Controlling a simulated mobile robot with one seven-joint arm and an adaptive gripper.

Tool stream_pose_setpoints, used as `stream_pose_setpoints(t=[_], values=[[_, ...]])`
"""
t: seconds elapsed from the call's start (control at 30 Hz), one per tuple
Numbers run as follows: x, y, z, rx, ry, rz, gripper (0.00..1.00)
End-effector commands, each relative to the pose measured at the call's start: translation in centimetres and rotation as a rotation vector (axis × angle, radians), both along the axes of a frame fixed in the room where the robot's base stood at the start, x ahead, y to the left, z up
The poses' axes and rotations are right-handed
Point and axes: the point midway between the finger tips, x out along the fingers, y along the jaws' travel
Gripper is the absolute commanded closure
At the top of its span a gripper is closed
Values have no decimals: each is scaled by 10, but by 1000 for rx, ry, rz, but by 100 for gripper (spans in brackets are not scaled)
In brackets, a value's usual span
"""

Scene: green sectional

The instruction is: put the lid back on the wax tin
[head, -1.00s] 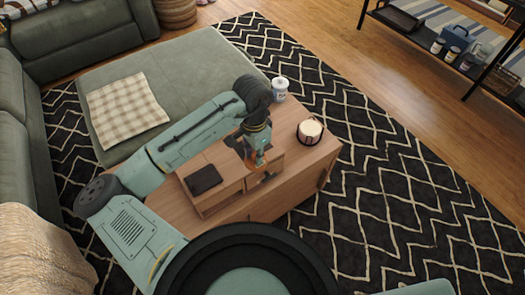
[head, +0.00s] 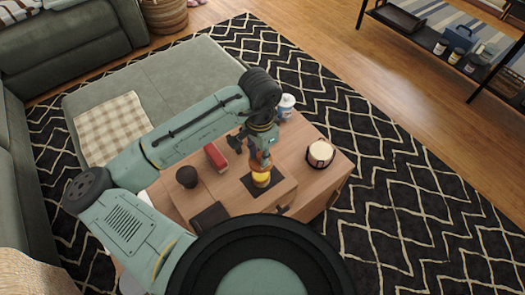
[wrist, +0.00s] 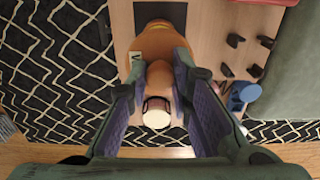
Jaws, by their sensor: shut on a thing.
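My gripper (head: 262,160) is over the wooden table. In the wrist view its two purple-padded fingers (wrist: 160,85) are closed around a narrow orange-brown piece (wrist: 159,76), which looks like the lid or its knob. A wider orange, rounded body (wrist: 154,42) with a pale lettered label lies just past the fingertips. It looks like the wax tin, seen also as a yellow-orange shape (head: 261,179) under the gripper in the head view. It is over a dark square (head: 276,184). The fingers hide much of the lid, and I cannot tell whether lid and tin touch.
A white candle in a dark holder (head: 320,153) stands at the table's right. A blue-and-white container (head: 287,103) stands behind the arm. A red block (head: 215,156) and a dark round cup (head: 187,176) are left of the gripper. Another dark flat piece (head: 208,216) lies nearer.

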Motion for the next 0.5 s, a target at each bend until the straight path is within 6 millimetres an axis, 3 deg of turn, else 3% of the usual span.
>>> stream_pose_setpoints(t=[0.5], values=[[0,0,-44,-2,-1,1,97]])
